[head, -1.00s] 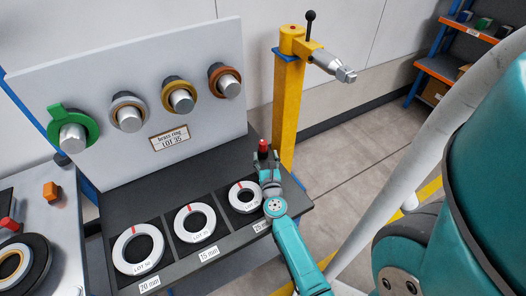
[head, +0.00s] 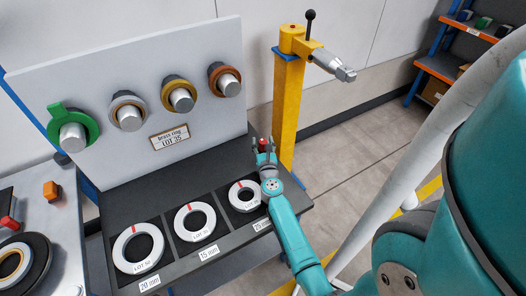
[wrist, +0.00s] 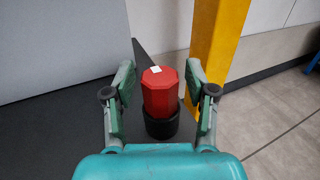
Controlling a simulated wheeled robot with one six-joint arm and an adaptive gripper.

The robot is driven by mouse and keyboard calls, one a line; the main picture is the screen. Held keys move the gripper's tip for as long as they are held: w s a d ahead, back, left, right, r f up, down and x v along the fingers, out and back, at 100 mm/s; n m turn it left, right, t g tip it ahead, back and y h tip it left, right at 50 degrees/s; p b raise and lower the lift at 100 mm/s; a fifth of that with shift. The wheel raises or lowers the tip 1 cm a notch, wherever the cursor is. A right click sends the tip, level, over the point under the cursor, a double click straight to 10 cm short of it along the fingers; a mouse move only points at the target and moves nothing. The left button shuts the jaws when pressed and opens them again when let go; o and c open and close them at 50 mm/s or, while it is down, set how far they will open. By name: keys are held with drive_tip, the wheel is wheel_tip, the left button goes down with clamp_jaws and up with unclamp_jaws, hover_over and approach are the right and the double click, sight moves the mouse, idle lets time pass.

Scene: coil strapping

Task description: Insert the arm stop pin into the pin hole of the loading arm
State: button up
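The arm stop pin appears as a red faceted head (wrist: 160,92) standing upright in a black round holder (wrist: 162,124) at the back right of the dark bench. My gripper (wrist: 159,80) is open, its fingers on either side of the red head with small gaps visible. In the head view my gripper (head: 264,143) partly hides the red head (head: 264,147). The loading arm (head: 330,64) is a grey metal arm on top of a yellow post (head: 288,110), behind the bench. I cannot make out its pin hole.
The yellow post (wrist: 215,50) rises close behind the right finger. A grey panel (head: 120,70) with several ringed pegs stands left. White rings (head: 138,248) lie in bench recesses. Floor is clear right of the post.

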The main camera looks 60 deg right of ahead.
sight(263, 141)
clamp_jaws()
drive_tip(key=shift+r, duration=0.15)
drive_tip(key=shift+r, duration=4.85)
drive_tip(key=shift+c, duration=2.3)
unclamp_jaws()
clamp_jaws()
